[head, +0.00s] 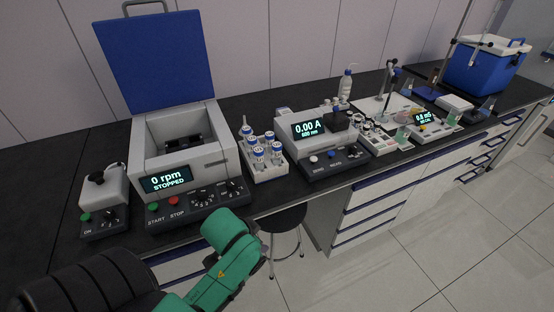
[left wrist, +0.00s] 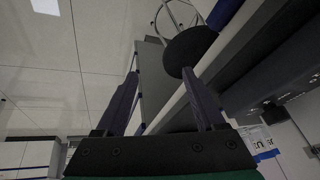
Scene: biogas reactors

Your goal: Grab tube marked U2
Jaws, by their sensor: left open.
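Several capped tubes (head: 258,158) with blue and white markings stand upright in a white rack (head: 269,174) on the bench, right of the centrifuge, in the head view. Their labels are too small to read, so I cannot tell which is U2. My left arm, green and black, comes in low at the left in the head view, in front of the bench; its gripper is not visible there. In the left wrist view my left gripper (left wrist: 158,100) is open and empty, its two dark fingers apart, with a stool and the bench side beyond. My right gripper is not in view.
A centrifuge (head: 181,172) with its blue lid raised stands left of the rack. A small mixer (head: 104,196) is at far left, a photometer (head: 318,140) right of the rack. A stool (head: 285,218) stands below the bench edge.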

